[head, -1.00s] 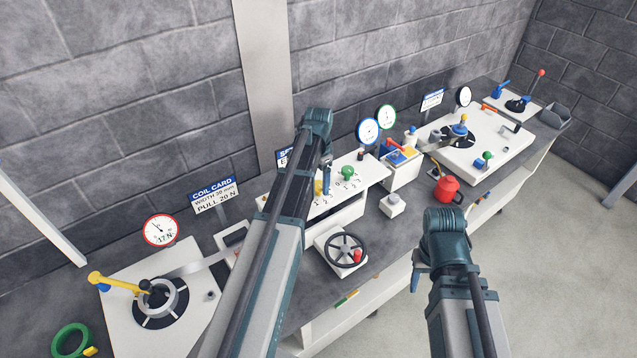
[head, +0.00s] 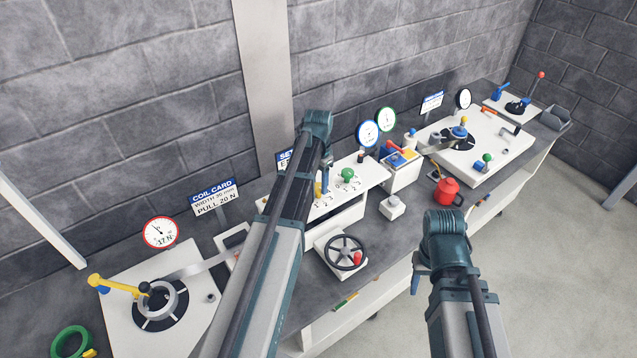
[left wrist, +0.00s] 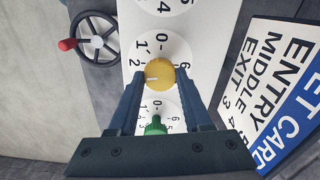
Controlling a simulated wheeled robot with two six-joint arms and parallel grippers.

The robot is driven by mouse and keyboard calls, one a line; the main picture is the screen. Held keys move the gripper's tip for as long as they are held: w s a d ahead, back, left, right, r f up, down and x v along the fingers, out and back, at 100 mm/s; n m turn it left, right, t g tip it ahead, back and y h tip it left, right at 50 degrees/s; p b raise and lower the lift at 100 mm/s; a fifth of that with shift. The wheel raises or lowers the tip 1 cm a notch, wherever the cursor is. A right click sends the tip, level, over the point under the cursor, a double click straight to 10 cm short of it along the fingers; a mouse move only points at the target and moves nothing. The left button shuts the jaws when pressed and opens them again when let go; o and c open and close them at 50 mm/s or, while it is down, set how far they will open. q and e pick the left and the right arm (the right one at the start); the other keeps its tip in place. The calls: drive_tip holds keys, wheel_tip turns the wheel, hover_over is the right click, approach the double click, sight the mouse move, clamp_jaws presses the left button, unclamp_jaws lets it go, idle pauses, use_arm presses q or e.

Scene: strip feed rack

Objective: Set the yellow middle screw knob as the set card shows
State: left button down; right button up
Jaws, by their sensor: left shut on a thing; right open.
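The yellow knob (left wrist: 159,73) sits between the fingertips of my left gripper (left wrist: 160,80) in the left wrist view, and the gripper is shut on it. A white mark on the knob points left and slightly down. The numbered dial (left wrist: 143,47) around it is partly hidden by the knob and fingers. In the head view my left gripper (head: 325,180) reaches the white panel (head: 357,192). My right gripper (head: 415,282) is open and empty at the bench's front.
A green knob (left wrist: 155,125) is beside the yellow one, also seen in the head view (head: 348,174). A black handwheel (head: 345,251) with a red handle is in front of the panel. A red can (head: 447,190) and a coil card (head: 214,196) stand on the bench.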

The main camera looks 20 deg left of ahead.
use_arm(q)
drive_tip(key=n, duration=0.4)
drive_tip(key=shift+n, duration=0.3)
drive_tip(key=n, duration=0.3)
drive_tip(key=shift+n, duration=0.4)
drive_tip(key=n, duration=0.4)
drive_tip(key=shift+n, duration=2)
drive_tip(key=shift+c, duration=1.7)
unclamp_jaws()
